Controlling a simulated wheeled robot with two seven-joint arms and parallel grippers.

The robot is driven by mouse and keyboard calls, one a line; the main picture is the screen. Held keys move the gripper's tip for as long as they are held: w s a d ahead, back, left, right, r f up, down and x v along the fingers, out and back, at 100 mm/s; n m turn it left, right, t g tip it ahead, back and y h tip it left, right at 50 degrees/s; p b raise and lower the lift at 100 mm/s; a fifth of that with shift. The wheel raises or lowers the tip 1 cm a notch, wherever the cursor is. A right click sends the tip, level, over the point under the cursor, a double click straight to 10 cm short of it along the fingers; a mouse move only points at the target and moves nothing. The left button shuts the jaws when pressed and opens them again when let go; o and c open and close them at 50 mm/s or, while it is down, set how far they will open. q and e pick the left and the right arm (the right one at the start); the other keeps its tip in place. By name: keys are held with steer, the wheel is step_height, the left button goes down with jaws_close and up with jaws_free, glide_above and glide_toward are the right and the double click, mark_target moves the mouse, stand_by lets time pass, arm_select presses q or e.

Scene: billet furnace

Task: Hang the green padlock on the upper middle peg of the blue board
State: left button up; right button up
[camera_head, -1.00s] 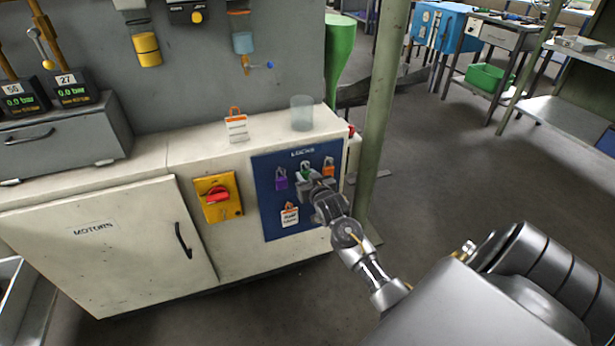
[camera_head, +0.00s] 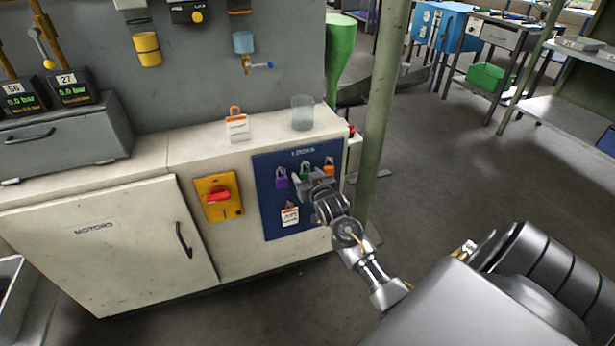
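The blue board (camera_head: 270,217) is fixed to the front of the pale cabinet at its right end. The green padlock (camera_head: 306,171) is at the upper middle of the board, between a purple padlock (camera_head: 281,181) and an orange padlock (camera_head: 329,167). My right gripper (camera_head: 306,183) is right at the green padlock, and its fingers hide the lower part of it. I cannot tell whether the fingers are closed on it or whether its shackle is around the peg, as the peg is hidden. My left gripper is not in view.
A tagged padlock (camera_head: 290,214) hangs low on the board. A white-tagged orange lock (camera_head: 237,125) and a clear cup (camera_head: 302,113) stand on the cabinet top. A yellow panel with a red switch (camera_head: 218,196) is left of the board. A green post (camera_head: 380,120) stands to its right.

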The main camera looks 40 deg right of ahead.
steer(key=shift+s+a, duration=0.1)
steer(key=shift+s, duration=0.1)
steer(key=shift+p+v, duration=0.4)
steer(key=shift+v, duration=0.7)
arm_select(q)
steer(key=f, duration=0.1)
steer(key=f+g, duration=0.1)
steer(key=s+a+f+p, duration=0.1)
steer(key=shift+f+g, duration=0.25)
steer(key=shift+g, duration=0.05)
arm_select(e)
steer(key=v, duration=0.8)
steer(key=shift+r, duration=0.15)
